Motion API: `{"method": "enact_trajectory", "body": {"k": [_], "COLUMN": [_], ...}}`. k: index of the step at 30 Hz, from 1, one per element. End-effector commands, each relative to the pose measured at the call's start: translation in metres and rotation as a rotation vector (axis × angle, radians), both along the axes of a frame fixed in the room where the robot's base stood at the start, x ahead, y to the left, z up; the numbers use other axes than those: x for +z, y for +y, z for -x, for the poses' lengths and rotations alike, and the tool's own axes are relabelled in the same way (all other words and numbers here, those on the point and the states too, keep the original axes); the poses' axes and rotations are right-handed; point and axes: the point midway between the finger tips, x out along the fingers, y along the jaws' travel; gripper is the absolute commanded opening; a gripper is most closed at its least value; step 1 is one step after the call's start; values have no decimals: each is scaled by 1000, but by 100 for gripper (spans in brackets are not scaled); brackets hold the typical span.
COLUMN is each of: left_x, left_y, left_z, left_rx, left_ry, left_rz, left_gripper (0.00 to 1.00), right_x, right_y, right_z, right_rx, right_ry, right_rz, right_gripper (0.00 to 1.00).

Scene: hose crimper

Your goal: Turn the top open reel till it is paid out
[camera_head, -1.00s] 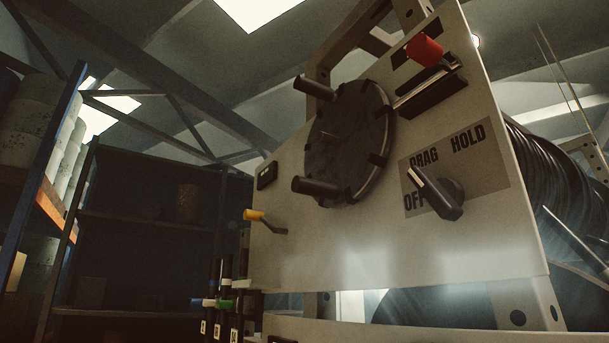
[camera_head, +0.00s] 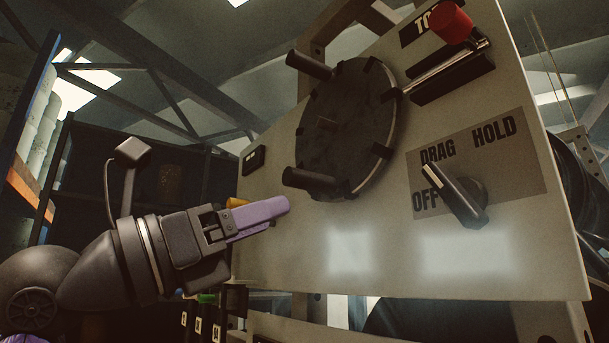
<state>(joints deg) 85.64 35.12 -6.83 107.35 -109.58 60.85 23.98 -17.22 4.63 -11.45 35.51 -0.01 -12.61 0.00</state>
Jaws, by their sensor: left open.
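A dark round crank wheel (camera_head: 350,135) with two black peg handles, an upper one (camera_head: 310,66) and a lower one (camera_head: 309,181), is mounted on the pale panel (camera_head: 300,240). A red knob (camera_head: 450,22) on a metal lever sits in a slot at the panel's upper right, beside a partly cut-off label starting "TO". A black selector knob (camera_head: 457,196) stands on a plate reading OFF, DRAG and HOLD; its marked end lies at upper left, between OFF and DRAG. My left gripper (camera_head: 272,211), with purple fingers, is open and empty, just below and left of the lower peg. My right gripper is out of view.
A yellow-ended lever (camera_head: 236,202) is partly hidden behind my left gripper. A small dark display (camera_head: 253,158) is at the panel's left edge. Dark coiled hose (camera_head: 575,170) lies behind the panel at right. Shelving (camera_head: 90,165) stands at left.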

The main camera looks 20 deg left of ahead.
Motion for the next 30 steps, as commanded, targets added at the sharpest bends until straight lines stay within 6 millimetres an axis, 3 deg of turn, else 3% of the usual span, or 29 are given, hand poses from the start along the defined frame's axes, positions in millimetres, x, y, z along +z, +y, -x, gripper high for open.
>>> {"method": "enact_trajectory", "body": {"k": [3,5,16,27,28,30], "left_x": [19,24,57,57,57,57], "left_y": [21,22,-21,-29,-29,-29], "left_z": [8,6,-54,-66,-66,-66], "left_rx": [139,164,162,163,163,163], "left_ry": [-1,4,7,5,5,5], "left_rz": [-25,-27,-29,-29,-29,-29], "left_gripper": [66,66,66,66,64,50], "right_x": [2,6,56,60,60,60], "right_y": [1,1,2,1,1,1], "right_z": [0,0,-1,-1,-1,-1], "right_rx": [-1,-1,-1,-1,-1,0], "right_ry": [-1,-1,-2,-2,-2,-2], "right_rz": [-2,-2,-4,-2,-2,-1], "right_gripper": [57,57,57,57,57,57]}}
